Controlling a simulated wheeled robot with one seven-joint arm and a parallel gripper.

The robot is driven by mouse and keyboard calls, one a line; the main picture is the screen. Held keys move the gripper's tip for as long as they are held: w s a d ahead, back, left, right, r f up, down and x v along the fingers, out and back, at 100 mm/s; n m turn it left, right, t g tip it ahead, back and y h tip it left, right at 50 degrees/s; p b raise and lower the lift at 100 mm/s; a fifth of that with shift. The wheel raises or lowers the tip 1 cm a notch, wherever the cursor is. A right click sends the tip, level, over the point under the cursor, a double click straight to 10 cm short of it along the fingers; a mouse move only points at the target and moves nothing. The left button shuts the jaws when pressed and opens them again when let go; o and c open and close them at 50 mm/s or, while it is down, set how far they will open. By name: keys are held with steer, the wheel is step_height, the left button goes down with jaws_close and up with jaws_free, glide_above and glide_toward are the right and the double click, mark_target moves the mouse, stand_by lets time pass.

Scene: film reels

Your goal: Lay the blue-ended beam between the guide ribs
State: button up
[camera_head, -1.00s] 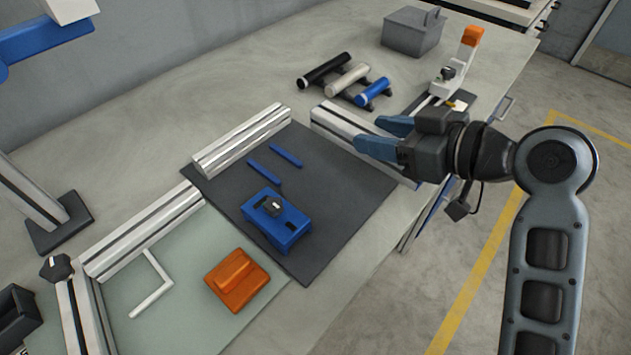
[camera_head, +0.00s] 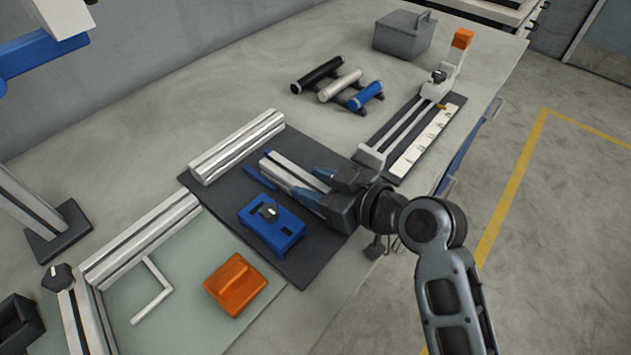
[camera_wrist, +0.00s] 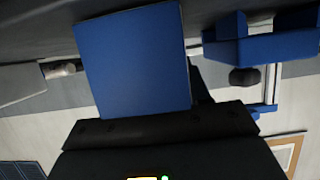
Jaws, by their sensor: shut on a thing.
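My gripper (camera_head: 299,177) is shut on the silver beam (camera_head: 296,167), with its blue fingers on the two long sides. The beam is low over the dark mat (camera_head: 225,190), beside the blue clamp block. One blue guide rib (camera_head: 260,178) shows just left of the beam; the other is hidden by the beam or gripper. I cannot tell whether the beam touches the mat or lies between the ribs. Its blue end is hidden in the head view. In the wrist view a large blue face fills the upper middle; I cannot tell what it belongs to.
An orange block (camera_head: 235,284) sits on the pale green mat. Silver rails (camera_head: 237,146) edge the back of the dark mat. A measuring slide (camera_head: 410,140) and three rollers lie behind.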

steer(key=shift+r, duration=0.1)
steer(key=o, duration=1.3)
steer(key=shift+d, duration=0.1)
steer(key=b+v, duration=0.1)
steer(key=v, duration=1)
steer(key=shift+s+d+r, duration=0.1)
steer(key=shift+s+d, duration=0.2)
